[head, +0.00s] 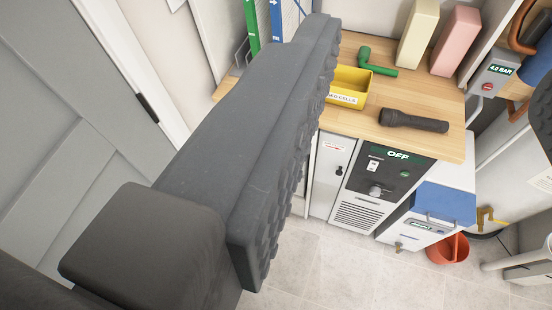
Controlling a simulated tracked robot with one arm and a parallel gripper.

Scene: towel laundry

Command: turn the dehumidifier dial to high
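The dehumidifier (358,217) appears to be the white, vented unit under the wooden worktop. Its dark upper panel has a display (398,155) reading "OFF". Below the display are a small white switch (373,166) and a round grey dial (377,190). The dial's pointer is too small to read. My gripper (432,70) shows one large, dark, ridged finger across the middle left, and what looks like the other finger is cut off at the right edge. The gap between them is wide and empty. The dial shows through this gap, beyond the fingers and not touched.
A white and blue unit (440,205) and an orange bucket (447,249) stand to the right. The tiled floor (330,270) in front is clear.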

